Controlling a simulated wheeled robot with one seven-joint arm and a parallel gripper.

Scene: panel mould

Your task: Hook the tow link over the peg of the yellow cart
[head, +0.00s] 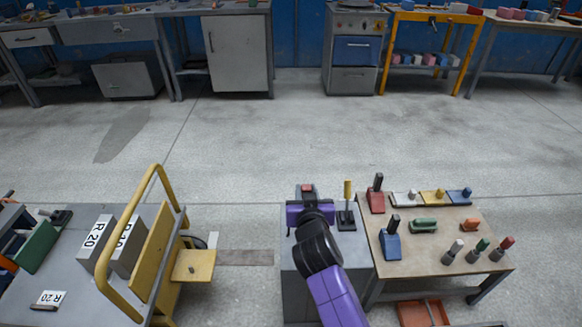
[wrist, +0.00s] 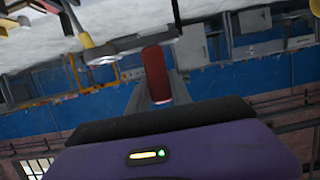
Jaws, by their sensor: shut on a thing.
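The yellow cart (head: 158,255) stands at the left, with a curved yellow handle rail and a low yellow plate. A small dark peg (head: 192,269) shows on that plate. My gripper (head: 307,193) is above the grey cabinet, right of the cart and well apart from it. It is shut on a red grip, which I take to be part of the tow link (head: 307,187). In the wrist view the red grip of the tow link (wrist: 156,75) sits between the jaws, with a grey metal bar across its far end. The link's hook or eye is not clear.
A yellow-handled tool (head: 347,205) stands on the grey cabinet (head: 297,285) beside my gripper. A table (head: 425,255) with several coloured tools and blocks is at the right. A grey bench (head: 85,295) with R 20 blocks is at the left. Open floor lies behind.

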